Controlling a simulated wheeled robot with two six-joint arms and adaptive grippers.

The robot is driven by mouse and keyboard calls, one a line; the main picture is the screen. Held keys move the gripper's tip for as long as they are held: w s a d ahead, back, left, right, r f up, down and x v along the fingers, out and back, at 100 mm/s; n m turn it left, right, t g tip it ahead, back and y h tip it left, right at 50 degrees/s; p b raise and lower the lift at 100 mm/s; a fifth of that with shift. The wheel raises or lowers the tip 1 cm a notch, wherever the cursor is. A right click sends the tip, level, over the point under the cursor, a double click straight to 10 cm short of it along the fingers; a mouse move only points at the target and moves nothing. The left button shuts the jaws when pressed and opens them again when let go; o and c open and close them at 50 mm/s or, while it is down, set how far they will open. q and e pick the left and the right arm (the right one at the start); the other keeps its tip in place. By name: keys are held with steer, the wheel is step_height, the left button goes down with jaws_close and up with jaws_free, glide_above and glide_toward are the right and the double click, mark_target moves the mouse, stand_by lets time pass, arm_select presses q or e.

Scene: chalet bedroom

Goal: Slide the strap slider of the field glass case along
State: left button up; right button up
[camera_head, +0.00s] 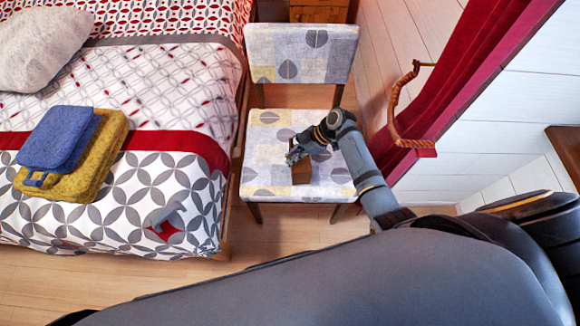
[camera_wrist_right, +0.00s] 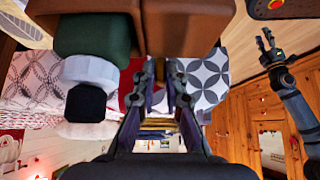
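The brown field glass case (camera_head: 302,171) sits on the patterned chair seat (camera_head: 262,180). My right gripper (camera_head: 292,154) is just above and left of it in the head view. In the right wrist view the brown case (camera_wrist_right: 185,25) fills the top, and my right gripper's two fingers (camera_wrist_right: 164,72) reach up to its edge with a narrow gap between them. The strap and its slider cannot be made out, and whether the fingers hold anything is unclear. My left gripper (camera_wrist_right: 267,38) shows at upper right in the wrist view, its fingers apart and empty, away from the case.
The chair's backrest (camera_head: 300,53) stands behind the seat. A bed (camera_head: 160,190) with a yellow folded cloth (camera_head: 90,175) and blue folded cloth (camera_head: 58,138) is at left. A red curtain (camera_head: 445,75) with a rope tie (camera_head: 395,105) hangs right.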

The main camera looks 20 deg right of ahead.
steer(key=o, duration=0.4)
steer(key=shift+o, duration=0.2)
steer(key=p+v, duration=0.5)
steer(key=shift+d+r, duration=0.1)
steer(key=shift+r, duration=0.3)
steer(key=shift+s+d+r, duration=0.1)
steer(key=shift+d+r, duration=0.05)
steer(key=shift+d, duration=0.1)
